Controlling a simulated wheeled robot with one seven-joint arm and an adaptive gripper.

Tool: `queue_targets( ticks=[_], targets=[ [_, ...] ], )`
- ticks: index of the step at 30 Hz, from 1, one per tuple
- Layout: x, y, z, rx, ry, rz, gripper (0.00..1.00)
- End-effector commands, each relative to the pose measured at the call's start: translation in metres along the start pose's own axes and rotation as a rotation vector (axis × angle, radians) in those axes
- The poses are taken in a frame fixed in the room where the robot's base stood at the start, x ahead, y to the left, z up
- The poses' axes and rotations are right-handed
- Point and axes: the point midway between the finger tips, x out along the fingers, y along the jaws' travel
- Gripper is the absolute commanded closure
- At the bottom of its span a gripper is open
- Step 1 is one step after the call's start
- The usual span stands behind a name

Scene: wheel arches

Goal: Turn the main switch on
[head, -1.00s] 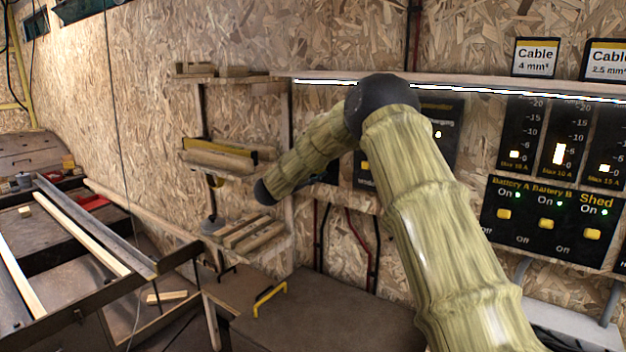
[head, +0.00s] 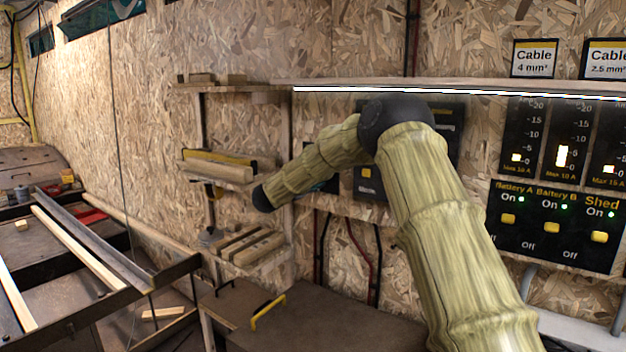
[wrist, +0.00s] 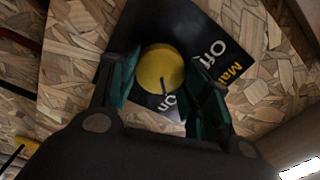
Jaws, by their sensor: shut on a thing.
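The main switch is a round yellow knob (wrist: 160,68) on a black plate (wrist: 203,22) in the wrist view. The plate bears the words "Off", "On" and a partly hidden yellow "Mai…". A dark mark on the knob's lower part points toward "On". My gripper (wrist: 162,84) has its green-padded fingers on both sides of the knob and is shut on it. In the head view my arm reaches to the wall at the left, and my gripper cannot be made out there. The switch is hidden or unclear in that view.
A battery panel (head: 550,248) with yellow switches and green lights is at the right, below black meters (head: 571,130). A lit shelf (head: 470,85) runs above. Small wooden shelves (head: 215,172) are left of my arm. A brown box (head: 340,320) stands below.

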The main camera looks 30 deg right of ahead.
Motion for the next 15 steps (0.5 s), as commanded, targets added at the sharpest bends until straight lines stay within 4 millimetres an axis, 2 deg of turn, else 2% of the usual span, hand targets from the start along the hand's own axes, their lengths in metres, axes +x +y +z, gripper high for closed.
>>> queue_targets(
  ticks=[3, 4, 7, 15],
  targets=[
    [-0.0004, 0.0037, 0.0004, -0.003, 0.000, 0.004, 0.76],
    [-0.0003, 0.0038, 0.0004, -0.003, 0.000, 0.004, 0.48],
    [-0.0003, 0.0036, 0.0004, -0.003, 0.000, 0.004, 0.30],
    [-0.0001, 0.0017, 0.0002, -0.002, 0.000, 0.002, 0.30]
  ],
)
